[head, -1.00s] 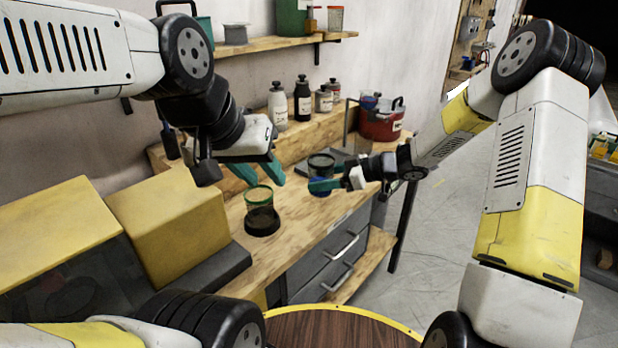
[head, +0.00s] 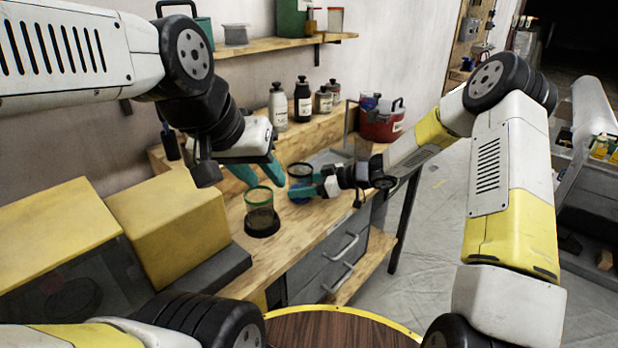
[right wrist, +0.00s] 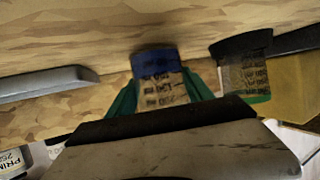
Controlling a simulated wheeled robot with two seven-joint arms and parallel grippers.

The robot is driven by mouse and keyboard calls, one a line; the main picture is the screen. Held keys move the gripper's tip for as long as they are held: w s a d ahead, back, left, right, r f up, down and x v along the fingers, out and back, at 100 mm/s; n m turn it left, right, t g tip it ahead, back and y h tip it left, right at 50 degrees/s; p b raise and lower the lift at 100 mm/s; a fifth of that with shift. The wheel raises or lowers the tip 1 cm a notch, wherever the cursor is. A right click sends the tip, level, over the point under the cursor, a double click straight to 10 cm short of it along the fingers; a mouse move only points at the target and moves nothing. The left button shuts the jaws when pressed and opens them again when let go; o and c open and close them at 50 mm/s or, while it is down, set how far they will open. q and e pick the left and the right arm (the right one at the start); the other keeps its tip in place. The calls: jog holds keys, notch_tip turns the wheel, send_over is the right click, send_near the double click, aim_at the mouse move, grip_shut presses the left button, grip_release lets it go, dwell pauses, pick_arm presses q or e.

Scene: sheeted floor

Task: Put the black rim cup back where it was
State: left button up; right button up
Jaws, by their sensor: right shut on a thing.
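The black rim cup (head: 300,171) is a clear beaker with a dark rim and a blue base. My right gripper (head: 303,190) is shut on it, coming from the right. In the right wrist view the held cup (right wrist: 157,75) shows its blue base and printed marks between teal fingers; its rim is hidden. I cannot tell whether its base touches the bench. A second cup (head: 260,200), with green rim and black base, stands to its left and nearer; it also shows in the right wrist view (right wrist: 245,70). My left gripper (head: 258,172) is open and empty, just above and behind that second cup.
The wooden bench (head: 290,234) has grey drawers in front. Several bottles (head: 303,102) stand on a ledge behind. A grey tray (head: 328,157) lies behind the held cup, and a red pot (head: 380,124) is at the right end. Yellow boxes (head: 170,210) fill the left.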

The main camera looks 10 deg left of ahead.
jog(key=shift+f, duration=0.1)
jog(key=o, duration=1.6)
jog(key=shift+o, duration=0.2)
